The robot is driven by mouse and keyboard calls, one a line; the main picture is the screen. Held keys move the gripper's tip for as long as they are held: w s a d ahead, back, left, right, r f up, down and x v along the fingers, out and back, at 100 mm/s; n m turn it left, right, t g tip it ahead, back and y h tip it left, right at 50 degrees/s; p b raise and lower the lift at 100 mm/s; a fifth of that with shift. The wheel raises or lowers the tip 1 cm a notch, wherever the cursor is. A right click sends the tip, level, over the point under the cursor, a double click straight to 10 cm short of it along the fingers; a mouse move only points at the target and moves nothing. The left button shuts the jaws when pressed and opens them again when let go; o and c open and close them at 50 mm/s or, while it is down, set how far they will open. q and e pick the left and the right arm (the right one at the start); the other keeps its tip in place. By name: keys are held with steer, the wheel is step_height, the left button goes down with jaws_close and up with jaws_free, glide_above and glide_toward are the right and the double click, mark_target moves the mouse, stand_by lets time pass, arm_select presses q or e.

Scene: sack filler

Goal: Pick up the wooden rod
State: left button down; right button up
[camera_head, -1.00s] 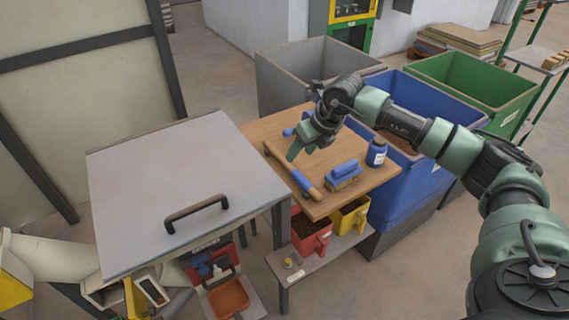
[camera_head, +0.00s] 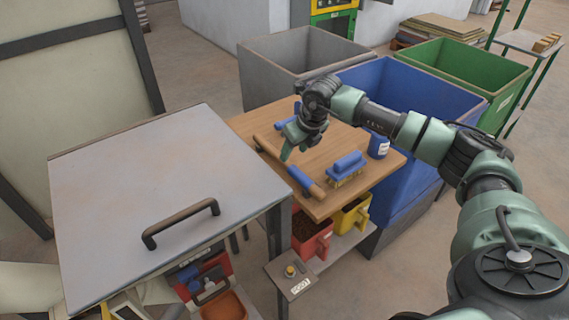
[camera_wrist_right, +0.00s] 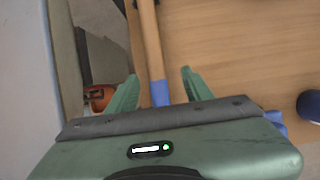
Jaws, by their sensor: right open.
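The wooden rod (camera_head: 316,190) lies on the wooden table (camera_head: 345,207), along its left edge, with a blue section near its near end. In the right wrist view the rod (camera_wrist_right: 151,45) runs up between the fingers, with a blue band low down near the gripper's body. My right gripper (camera_head: 287,152) is open above the rod, pointing down. In the wrist view its two green fingers (camera_wrist_right: 160,77) stand apart on either side of the rod, and nothing is gripped. The height of the fingertips above the rod is hard to judge. My left gripper is not in view.
Grey (camera_head: 275,70), blue (camera_head: 400,180) and green (camera_head: 465,75) bins stand behind. Red and yellow bins sit below.

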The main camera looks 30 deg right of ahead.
mark_target(288, 162)
steer(key=x, duration=0.3)
steer(key=p+x, duration=0.1)
steer(key=x, duration=0.1)
steer(key=shift+s+a+f, duration=0.2)
steer(key=shift+s+a, duration=0.05)
steer(key=shift+a, duration=0.05)
jaws_close()
steer(key=shift+r, duration=0.1)
